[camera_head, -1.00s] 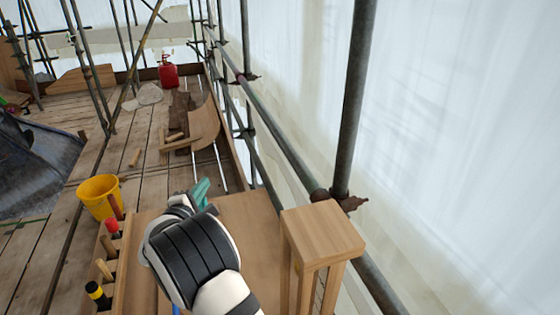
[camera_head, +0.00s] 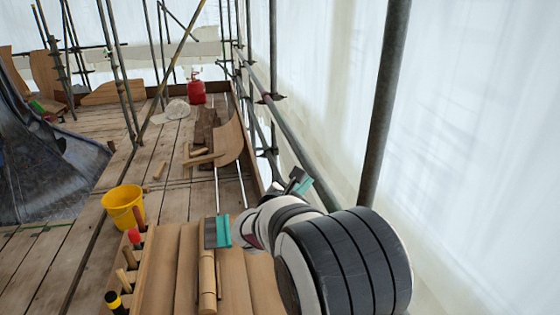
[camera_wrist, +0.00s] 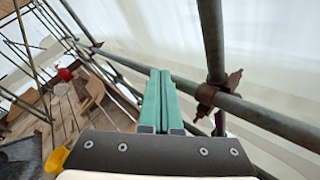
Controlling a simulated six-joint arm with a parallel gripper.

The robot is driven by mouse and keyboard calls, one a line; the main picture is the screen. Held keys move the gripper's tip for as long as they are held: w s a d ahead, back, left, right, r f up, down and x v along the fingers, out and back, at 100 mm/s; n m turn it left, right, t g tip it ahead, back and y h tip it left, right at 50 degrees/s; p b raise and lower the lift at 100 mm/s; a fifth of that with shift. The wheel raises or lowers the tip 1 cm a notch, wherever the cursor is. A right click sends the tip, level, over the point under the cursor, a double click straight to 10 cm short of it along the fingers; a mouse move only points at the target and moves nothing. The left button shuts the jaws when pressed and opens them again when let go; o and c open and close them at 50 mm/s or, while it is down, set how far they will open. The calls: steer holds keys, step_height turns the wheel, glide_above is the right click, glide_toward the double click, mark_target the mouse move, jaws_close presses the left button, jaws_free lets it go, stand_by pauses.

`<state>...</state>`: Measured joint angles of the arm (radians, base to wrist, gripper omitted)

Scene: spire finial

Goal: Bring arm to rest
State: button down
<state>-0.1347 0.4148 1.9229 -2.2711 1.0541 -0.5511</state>
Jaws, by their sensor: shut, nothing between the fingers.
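My gripper (camera_head: 302,181) is at the end of my white and black arm, raised at the right of the bench in the head view. Its teal fingers (camera_wrist: 163,100) lie side by side, shut and empty, in the wrist view. Beyond them are the scaffold rail and pale sheeting; the fingertips touch nothing that I can make out. My arm hides the right part of the bench in the head view.
A wooden bench (camera_head: 235,278) holds a tool with a teal and grey head (camera_head: 217,232) and a rack of handled tools (camera_head: 128,258). A yellow bucket (camera_head: 124,206) stands left. A scaffold pole (camera_head: 384,105) and rails (camera_wrist: 270,115) stand close by the arm.

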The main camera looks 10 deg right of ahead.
steer(key=s+d+r+m+g+h, duration=0.4)
steer(key=s+d+r+m+g, duration=0.25)
steer(key=s+d, duration=0.5)
steer(key=s+d+f+m+g+y, duration=0.15)
steer(key=s+m, duration=0.25)
steer(key=s, duration=0.4)
steer(key=s+f+m+g+y, duration=0.1)
steer(key=s+m+g, duration=0.2)
steer(key=s+m, duration=0.35)
steer(key=s+a+f+m+y, duration=0.3)
steer(key=s+a+f+y, duration=0.1)
steer(key=a, duration=0.4)
steer(key=s+a+f+m+g+y, duration=0.1)
steer(key=s+a+f+m+y, duration=0.3)
steer(key=a, duration=0.5)
steer(key=s+a+f+m+y, duration=0.4)
steer(key=s+a+y, duration=0.1)
steer(key=s+a, duration=0.2)
steer(key=shift+a+f, duration=0.3)
steer(key=shift+a, duration=0.45)
